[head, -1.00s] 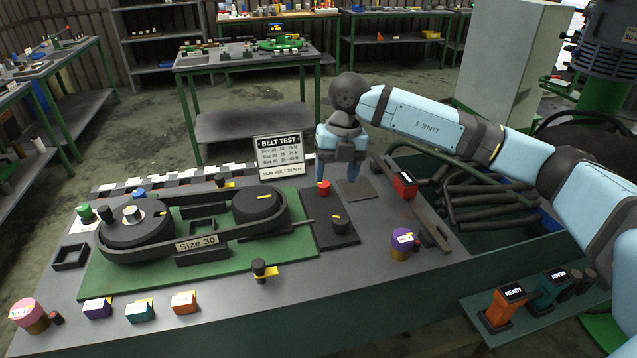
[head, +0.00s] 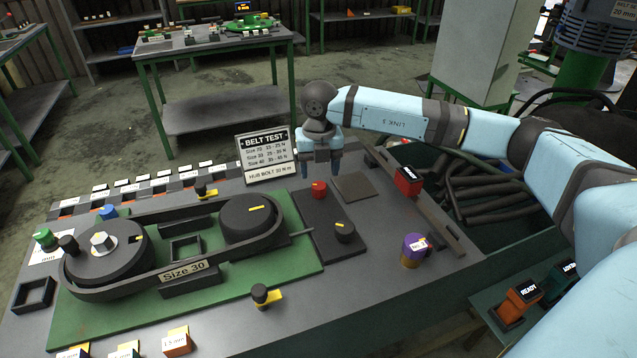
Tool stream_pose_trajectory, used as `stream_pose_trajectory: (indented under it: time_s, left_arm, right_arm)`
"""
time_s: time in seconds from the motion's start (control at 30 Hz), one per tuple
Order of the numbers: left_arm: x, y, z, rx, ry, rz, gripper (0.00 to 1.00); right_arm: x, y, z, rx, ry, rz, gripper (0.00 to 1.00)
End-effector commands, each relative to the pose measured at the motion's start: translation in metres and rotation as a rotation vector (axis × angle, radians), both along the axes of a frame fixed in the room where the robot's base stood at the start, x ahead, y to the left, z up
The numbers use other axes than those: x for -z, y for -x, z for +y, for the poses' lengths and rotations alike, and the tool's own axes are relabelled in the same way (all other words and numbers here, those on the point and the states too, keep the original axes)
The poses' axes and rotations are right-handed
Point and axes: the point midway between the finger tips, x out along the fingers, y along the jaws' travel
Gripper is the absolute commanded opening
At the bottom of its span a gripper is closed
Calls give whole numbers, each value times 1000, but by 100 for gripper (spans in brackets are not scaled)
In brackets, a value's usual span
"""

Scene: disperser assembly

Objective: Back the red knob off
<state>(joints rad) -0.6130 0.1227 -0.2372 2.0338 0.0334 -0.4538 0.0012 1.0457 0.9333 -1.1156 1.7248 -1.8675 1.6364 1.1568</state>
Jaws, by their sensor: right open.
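The red knob (head: 319,189) stands at the far end of a dark plate (head: 325,218), right of the belt assembly with the "Size 30" label (head: 188,271). My right gripper (head: 322,172) points down with its two fingers apart and empty. In the picture its fingertips sit just above the knob, one to each side; the knob is uncovered. I cannot tell whether the gripper is over the knob or behind it. My left gripper is out of view.
A black knob (head: 344,231) stands on the same dark plate. A "BELT TEST" sign (head: 265,154) stands to the left of the gripper. A purple-topped cylinder (head: 414,247) and a red display block (head: 408,180) are to the right. Bare bench lies in front of the dark plate.

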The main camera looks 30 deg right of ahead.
Motion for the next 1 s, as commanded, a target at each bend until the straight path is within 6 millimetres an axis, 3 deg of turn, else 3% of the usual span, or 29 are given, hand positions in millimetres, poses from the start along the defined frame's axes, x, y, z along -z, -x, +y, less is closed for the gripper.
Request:
stream_pose_trajectory:
  time_s: [0.1,0.3,0.67,0.9,1.0]
  left_arm:
    - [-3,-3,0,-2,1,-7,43]
    - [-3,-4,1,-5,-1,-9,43]
    - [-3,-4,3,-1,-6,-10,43]
    - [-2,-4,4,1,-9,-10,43]
    - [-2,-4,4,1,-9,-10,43]
  right_arm:
    - [23,0,0,0,0,1,62]
    - [45,0,0,0,0,1,62]
    - [51,0,0,0,0,-1,62]
    - [51,0,0,0,0,-1,13]
    - [51,0,0,-1,0,-1,13]
